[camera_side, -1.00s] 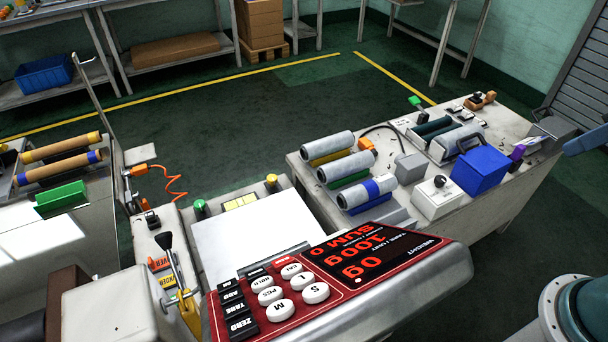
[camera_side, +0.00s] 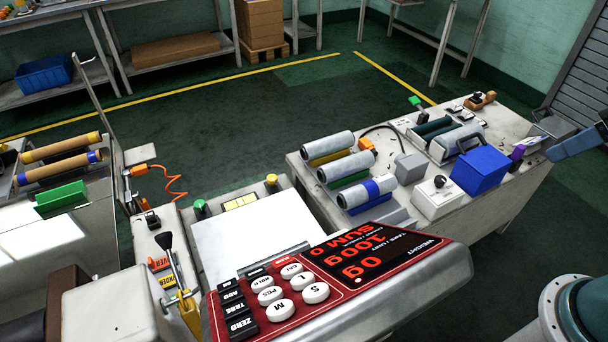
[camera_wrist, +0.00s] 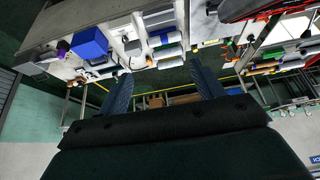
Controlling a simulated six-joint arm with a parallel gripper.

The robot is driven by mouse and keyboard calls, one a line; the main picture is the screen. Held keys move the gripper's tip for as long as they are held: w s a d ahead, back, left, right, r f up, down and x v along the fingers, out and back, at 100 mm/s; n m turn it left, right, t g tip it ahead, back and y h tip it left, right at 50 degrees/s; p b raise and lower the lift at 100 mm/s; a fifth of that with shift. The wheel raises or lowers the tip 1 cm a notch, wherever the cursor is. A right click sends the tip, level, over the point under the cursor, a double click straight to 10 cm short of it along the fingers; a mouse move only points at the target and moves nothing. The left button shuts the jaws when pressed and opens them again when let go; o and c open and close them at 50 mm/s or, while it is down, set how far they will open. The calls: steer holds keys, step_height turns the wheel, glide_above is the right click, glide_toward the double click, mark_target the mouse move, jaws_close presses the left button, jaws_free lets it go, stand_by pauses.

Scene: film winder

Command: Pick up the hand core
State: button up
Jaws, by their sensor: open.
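I cannot tell for sure which piece is the hand core. Three grey rolls, on yellow, green and blue-marked holders, lie on the right bench: a far roll (camera_side: 327,146), a middle roll (camera_side: 346,166) and a near roll with a blue band (camera_side: 367,194). Two tan tubes lie on the left machine, one with yellow ends (camera_side: 60,147) and one with a blue end (camera_side: 58,168). My gripper (camera_wrist: 160,70) is open and empty in the wrist view, its two blue fingers wide apart. In the side view a blue finger (camera_side: 575,143) shows at the right edge, apart from rolls and tubes.
The right bench also holds a blue box (camera_side: 480,170), a white box with a black knob (camera_side: 438,198) and dark green rollers (camera_side: 433,128). A red-faced scale (camera_side: 330,280) stands in front. Open green floor lies behind the bench.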

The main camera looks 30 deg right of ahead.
steer(key=w+a+f+m+g+y, duration=0.1)
steer(key=w+a+f+m, duration=0.2)
steer(key=w, duration=0.5)
steer(key=w+a+f+m+g+y, duration=0.1)
steer(key=w+a+f+m, duration=0.15)
steer(key=w+a, duration=0.4)
steer(key=w+a+f+m+g+y, duration=0.1)
steer(key=w+a+f+m, duration=0.15)
steer(key=w, duration=0.65)
steer(key=w+a+f+m+g, duration=0.1)
steer(key=w+a+f+m, duration=0.1)
steer(key=a+f, duration=0.3)
steer(key=w+a+f+m+y, duration=0.1)
steer(key=a+f+m, duration=0.3)
steer(key=f, duration=0.9)
steer(key=w+a+f+m+g, duration=0.1)
steer(key=w+a+f+m, duration=0.2)
steer(key=a+f, duration=0.4)
step_height(320, 180, down, 2)
steer(key=shift+w+a+f+m+g+y, duration=0.15)
steer(key=shift+w+m+g+y, duration=0.2)
steer(key=shift+w, duration=0.2)
glide_above(276, 258)
steer(key=d, duration=0.2)
steer(key=shift+f, duration=3.9)
steer(key=shift+f, duration=0.1)
